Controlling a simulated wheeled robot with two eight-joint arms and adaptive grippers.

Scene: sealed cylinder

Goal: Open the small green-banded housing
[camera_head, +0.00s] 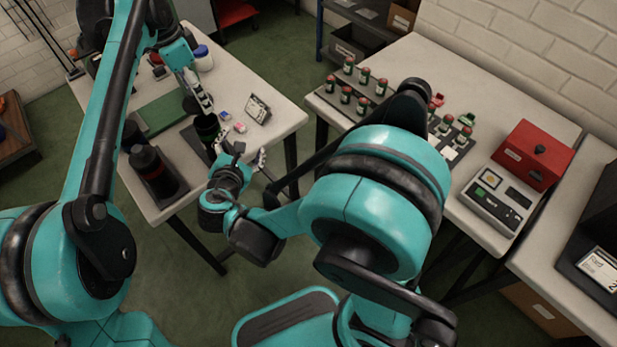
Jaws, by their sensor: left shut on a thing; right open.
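The small green-banded housing (207,127) is a dark upright cylinder on the left table, standing on a dark pad. My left gripper (203,104) comes down from above and is shut at the housing's dark top. The fingers hide part of this top, so I cannot tell whether the lid is still seated. My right gripper (250,160) is open at the near right of the housing, low by the table's front edge. It looks apart from the housing, but my arm partly hides the gap.
A small display stand (258,109) and small blocks (240,127) lie right of the housing. The right table holds several bottles (365,75), a red box (533,155) and a grey device (495,200).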

